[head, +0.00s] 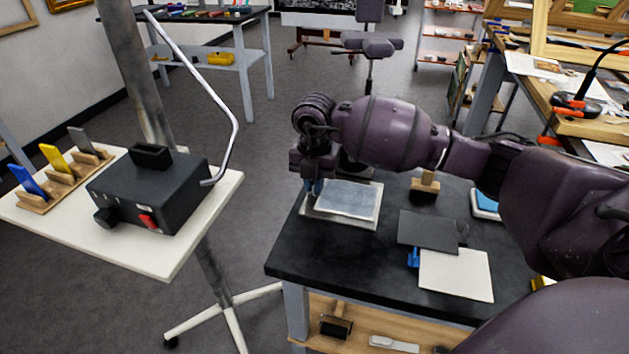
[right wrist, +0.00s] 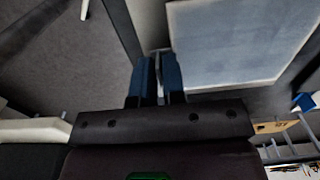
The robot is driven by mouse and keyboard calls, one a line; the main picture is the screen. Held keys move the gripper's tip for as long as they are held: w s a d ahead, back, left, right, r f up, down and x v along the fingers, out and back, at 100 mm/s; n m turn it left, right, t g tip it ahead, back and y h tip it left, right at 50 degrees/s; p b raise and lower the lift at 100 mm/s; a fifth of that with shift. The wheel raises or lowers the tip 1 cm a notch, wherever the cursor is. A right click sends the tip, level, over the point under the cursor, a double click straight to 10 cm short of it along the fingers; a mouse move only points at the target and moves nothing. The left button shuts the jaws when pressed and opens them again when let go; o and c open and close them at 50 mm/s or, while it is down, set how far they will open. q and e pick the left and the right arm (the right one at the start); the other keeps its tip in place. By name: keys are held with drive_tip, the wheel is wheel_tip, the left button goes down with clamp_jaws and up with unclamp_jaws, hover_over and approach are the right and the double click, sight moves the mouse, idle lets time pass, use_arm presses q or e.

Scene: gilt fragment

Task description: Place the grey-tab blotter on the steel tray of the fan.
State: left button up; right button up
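My right gripper (head: 315,187) points down at the left edge of a pale tray (head: 341,221) on the black table. A blue-grey sheet (head: 348,198) with a pale border lies over the tray; it also fills the upper right wrist view (right wrist: 235,40). My blue fingers (right wrist: 158,75) are nearly together, with a thin grey strip between them, seemingly the sheet's grey tab. I take this sheet for the grey-tab blotter; whether it rests on the tray or just above it I cannot tell. My left gripper is not in view.
A dark sheet (head: 428,231) with a dark tab and a white sheet (head: 456,275) with a blue tab (head: 413,257) lie to the right. A wooden block (head: 425,184) stands behind them. A black box (head: 150,190) and a tab rack (head: 65,180) stand on the left stand.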

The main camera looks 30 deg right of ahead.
drive_tip(key=shift+o, duration=1.4)
wheel_tip(320, 180, up, 12)
drive_tip(key=p, duration=0.2)
drive_tip(key=shift+r, duration=0.15)
drive_tip(key=shift+s+a, duration=0.1)
